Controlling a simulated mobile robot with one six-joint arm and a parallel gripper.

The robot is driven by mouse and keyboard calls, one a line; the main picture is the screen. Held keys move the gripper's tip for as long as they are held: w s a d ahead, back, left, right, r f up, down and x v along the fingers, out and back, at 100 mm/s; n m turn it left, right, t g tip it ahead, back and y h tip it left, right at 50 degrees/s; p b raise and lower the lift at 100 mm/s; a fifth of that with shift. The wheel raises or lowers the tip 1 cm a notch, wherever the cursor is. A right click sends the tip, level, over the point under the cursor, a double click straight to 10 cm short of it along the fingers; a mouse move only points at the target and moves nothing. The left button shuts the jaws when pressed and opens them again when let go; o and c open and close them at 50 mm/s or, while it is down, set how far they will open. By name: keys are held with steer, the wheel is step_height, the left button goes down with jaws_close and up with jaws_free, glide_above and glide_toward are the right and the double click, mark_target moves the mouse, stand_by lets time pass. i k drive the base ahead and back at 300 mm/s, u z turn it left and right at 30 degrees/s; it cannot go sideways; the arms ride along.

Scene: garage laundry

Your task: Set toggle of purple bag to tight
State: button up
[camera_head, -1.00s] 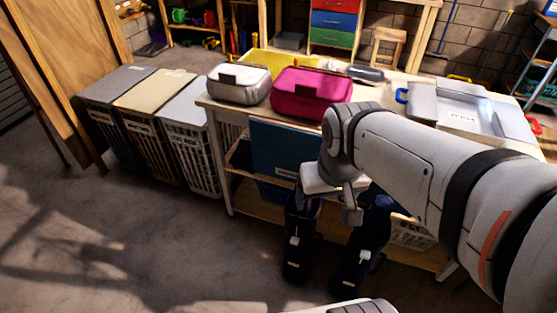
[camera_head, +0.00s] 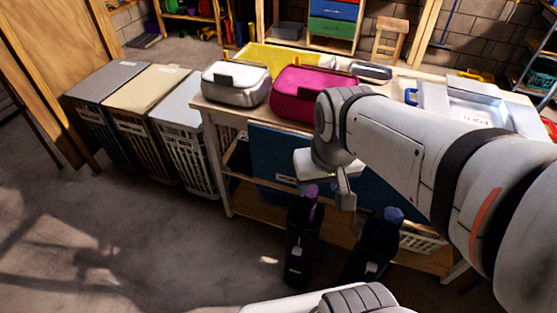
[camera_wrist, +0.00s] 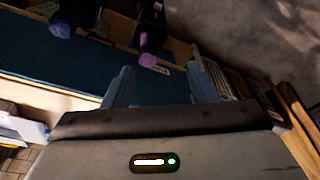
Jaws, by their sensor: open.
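A tall dark bag with a purple top (camera_head: 299,240) stands on the floor in front of the workbench. Its purple top (camera_wrist: 148,60) shows in the wrist view just beyond my fingers. A similar dark bag with a blue top (camera_head: 378,248) stands to its right; its blue top (camera_wrist: 61,28) is at upper left in the wrist view. Small pale patches show on both bags, but I cannot make out the toggle or its setting. My gripper (camera_wrist: 158,84) is open and empty, its fingers apart. In the head view my gripper (camera_head: 345,194) appears near the bag tops.
The workbench (camera_head: 222,113) carries a grey-white case (camera_head: 236,84), a magenta case (camera_head: 295,108), a yellow tray (camera_head: 256,57) and a pale tray (camera_head: 475,100). A blue panel (camera_head: 275,150) stands under it. Lidded hampers (camera_head: 184,150) stand at left. The floor (camera_head: 130,240) at left is clear.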

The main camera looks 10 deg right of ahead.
mark_target(297, 252)
steer(key=u, duration=0.75)
steer(key=k, duration=0.4)
steer(key=u, duration=0.45)
